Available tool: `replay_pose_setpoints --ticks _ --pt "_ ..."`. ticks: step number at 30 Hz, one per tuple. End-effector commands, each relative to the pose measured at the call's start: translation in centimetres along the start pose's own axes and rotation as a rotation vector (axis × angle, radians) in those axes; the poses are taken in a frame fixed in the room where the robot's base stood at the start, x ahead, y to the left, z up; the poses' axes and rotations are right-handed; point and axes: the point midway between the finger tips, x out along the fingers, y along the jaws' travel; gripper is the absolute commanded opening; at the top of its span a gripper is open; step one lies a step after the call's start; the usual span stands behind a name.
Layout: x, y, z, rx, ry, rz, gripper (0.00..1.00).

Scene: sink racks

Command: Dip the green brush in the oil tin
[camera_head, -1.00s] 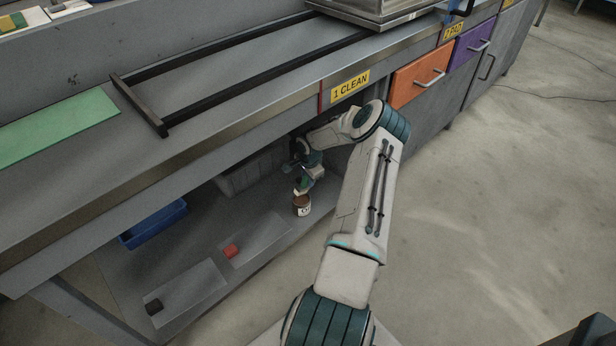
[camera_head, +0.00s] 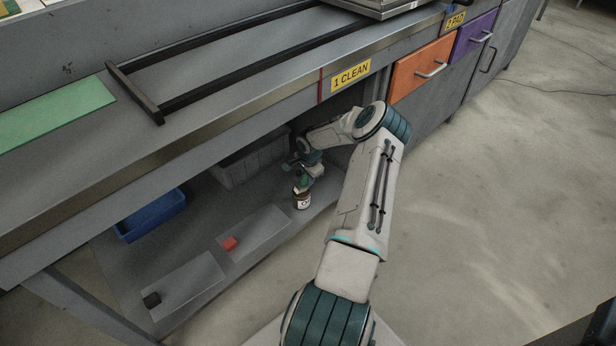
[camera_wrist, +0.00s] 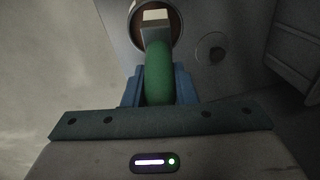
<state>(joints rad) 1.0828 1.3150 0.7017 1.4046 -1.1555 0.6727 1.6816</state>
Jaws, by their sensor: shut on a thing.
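My gripper (camera_head: 305,179) is shut on the green brush, under the counter on the lower shelf. In the wrist view the green brush (camera_wrist: 158,72) sits between the blue fingers, and its pale end (camera_wrist: 155,22) overlaps the open mouth of the oil tin. The oil tin (camera_head: 302,202) is a small can with a white label and brown upper part, upright near the shelf's front edge. Its round rim also shows in the wrist view (camera_wrist: 133,28).
A grey bin (camera_head: 240,168) stands behind the gripper. A blue tray (camera_head: 150,217) is at the left of the shelf. Red (camera_head: 230,243) and black (camera_head: 152,299) blocks lie on pale plates in front. The counter edge (camera_head: 200,130) overhangs the shelf.

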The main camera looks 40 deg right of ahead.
Motion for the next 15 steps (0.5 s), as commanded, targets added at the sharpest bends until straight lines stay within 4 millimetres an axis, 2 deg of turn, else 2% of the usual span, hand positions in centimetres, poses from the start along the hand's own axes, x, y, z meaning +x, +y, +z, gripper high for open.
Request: replay_pose_setpoints --ticks 15 --pt "0.4 0.04 0.03 0.0 0.0 -0.001 0.01"
